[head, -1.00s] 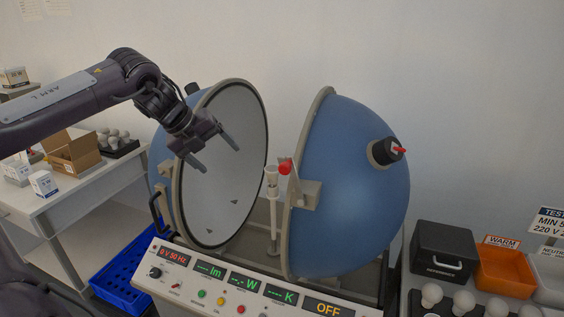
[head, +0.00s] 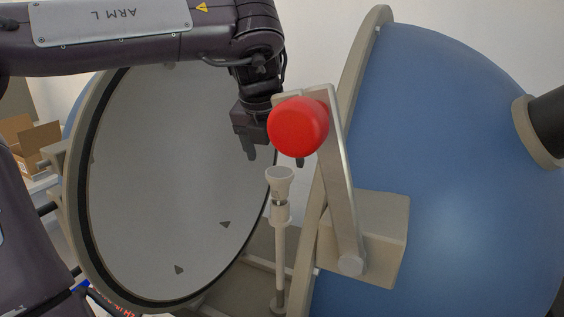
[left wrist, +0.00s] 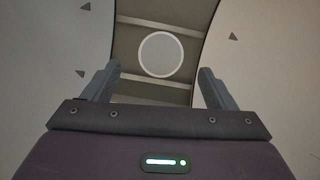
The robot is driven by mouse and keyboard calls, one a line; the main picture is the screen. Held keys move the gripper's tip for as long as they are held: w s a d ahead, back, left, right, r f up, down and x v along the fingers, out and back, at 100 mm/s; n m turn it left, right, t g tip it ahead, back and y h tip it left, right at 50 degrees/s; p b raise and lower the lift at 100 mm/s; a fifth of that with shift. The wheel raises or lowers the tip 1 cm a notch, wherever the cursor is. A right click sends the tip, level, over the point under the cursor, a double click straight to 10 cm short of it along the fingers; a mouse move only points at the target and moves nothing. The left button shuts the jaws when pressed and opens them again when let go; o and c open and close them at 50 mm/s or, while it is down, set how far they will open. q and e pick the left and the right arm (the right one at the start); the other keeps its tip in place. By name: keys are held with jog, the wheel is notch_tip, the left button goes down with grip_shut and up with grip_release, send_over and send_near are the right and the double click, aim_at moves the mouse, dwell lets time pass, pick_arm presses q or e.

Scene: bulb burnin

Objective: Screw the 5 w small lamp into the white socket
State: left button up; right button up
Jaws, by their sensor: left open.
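A small white lamp (head: 280,174) with a flared top stands upright in the white socket (head: 280,214) on a thin post between the sphere halves. A narrow metallic band shows between lamp and socket. In the left wrist view the lamp's round, flat face (left wrist: 160,54) lies between and beyond the fingers. My left gripper (head: 275,158) is open and empty, pointing down just above the lamp, apart from it. Its right finger is partly hidden behind the red knob. It also shows in the left wrist view (left wrist: 160,80). My right gripper is not in view.
A red ball knob (head: 298,127) on a metal lever (head: 345,190) stands in front, close to my gripper. The blue right half-sphere (head: 450,150) and the open left half with its pale inside (head: 160,180) flank the post. A cardboard box (head: 18,140) is at far left.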

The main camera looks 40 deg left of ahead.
aim_at(279, 173)
pick_arm(q)
jog(key=shift+w+f, duration=0.15)
jog(key=shift+f, duration=0.15)
jog(key=shift+w+f, duration=0.1)
jog(key=shift+f, duration=0.1)
jog(key=x, duration=0.6)
jog(key=shift+f, duration=0.35)
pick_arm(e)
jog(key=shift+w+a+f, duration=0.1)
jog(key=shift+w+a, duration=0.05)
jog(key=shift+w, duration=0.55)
pick_arm(q)
jog(key=shift+a, duration=0.1)
